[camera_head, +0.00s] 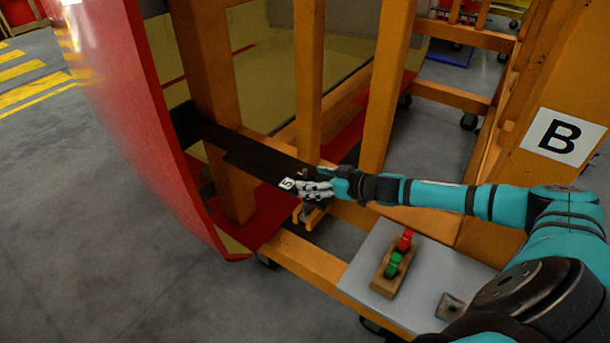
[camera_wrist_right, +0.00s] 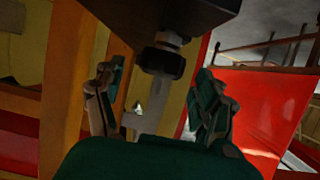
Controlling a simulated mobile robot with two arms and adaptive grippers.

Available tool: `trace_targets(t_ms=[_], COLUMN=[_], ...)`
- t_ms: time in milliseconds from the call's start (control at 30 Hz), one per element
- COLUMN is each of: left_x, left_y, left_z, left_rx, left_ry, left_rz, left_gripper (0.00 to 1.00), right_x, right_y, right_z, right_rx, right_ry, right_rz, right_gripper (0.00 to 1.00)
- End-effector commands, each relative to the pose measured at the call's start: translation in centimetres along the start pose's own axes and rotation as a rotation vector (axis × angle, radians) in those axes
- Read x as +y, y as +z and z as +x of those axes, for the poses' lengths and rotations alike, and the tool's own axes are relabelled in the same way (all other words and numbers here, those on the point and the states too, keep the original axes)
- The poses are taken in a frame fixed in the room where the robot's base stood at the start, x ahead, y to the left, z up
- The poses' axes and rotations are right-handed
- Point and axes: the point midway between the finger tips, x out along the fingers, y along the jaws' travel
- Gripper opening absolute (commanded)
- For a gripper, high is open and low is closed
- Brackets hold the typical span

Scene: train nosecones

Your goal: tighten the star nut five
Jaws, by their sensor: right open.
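The black bracket (camera_head: 262,160) carries a white label with the number 5 (camera_head: 287,183) near its end. My right gripper (camera_head: 314,189) is beside that end, with my right arm reaching in from the right. In the right wrist view a dark knob, which looks like star nut five (camera_wrist_right: 163,62), hangs below a dark block. My right gripper (camera_wrist_right: 160,72) is open there, one finger on each side of the knob, with visible gaps. The head view hides the nut behind the gripper and bracket. My left gripper is in neither view.
A large red curved panel (camera_head: 130,110) stands at the left. Orange posts (camera_head: 309,80) rise close around my right gripper. A grey board (camera_head: 420,285) holds a wooden block with a red and a green piece. A post at the right bears a B sign (camera_head: 564,137).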

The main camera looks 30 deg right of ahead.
Motion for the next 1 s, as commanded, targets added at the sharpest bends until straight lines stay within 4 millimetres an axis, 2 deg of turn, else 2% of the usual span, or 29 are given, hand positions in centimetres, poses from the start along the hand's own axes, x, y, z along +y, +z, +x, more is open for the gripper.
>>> trace_targets(t_ms=[33,300,667,1000], left_x=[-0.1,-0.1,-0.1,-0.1], left_y=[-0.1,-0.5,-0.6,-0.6], left_z=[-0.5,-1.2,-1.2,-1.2], left_rx=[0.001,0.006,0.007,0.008], left_ry=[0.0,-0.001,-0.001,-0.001], left_rz=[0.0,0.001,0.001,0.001], left_gripper=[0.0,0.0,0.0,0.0], right_x=[0.0,-0.1,-0.1,-0.1], right_y=[-0.5,-0.2,-0.1,-0.1], right_z=[0.6,3.2,3.6,3.6], right_rx=[0.004,0.001,0.0,0.0], right_ry=[-0.001,-0.002,-0.002,-0.001], right_rz=[-0.001,-0.001,-0.002,-0.002], right_gripper=[0.72,0.72,0.71,0.26])
